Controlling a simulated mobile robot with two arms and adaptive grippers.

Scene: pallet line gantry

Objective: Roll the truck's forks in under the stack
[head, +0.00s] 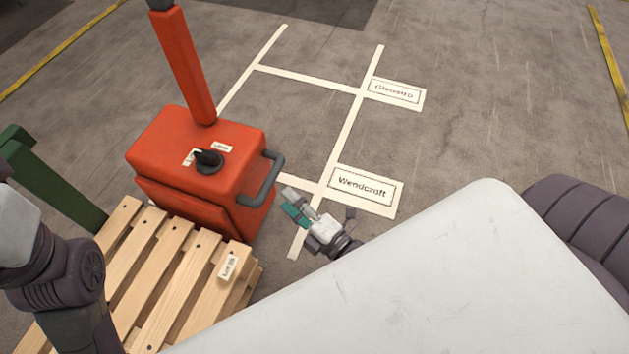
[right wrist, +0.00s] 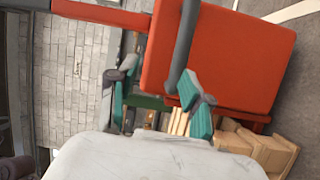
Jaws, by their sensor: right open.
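The truck (head: 190,160) is an orange-red body with a tall orange mast, a black knob on top and a dark grey bar handle (head: 268,182) on its right side. Its forks cannot be seen. The stack (head: 165,275) of wooden pallets is close against the truck's near side, with a small label on top; it also shows low in the right wrist view (right wrist: 255,150). My right gripper (head: 294,207) is open, just right of the handle. In the right wrist view the handle (right wrist: 184,45) runs close by one teal finger; contact cannot be told. My left gripper is out of view.
White floor lines mark bays with signs reading Wendcroft (head: 363,188) and another name (head: 394,93) farther back. A green bar (head: 50,182) stands left of the stack. The floor behind and right of the truck is clear.

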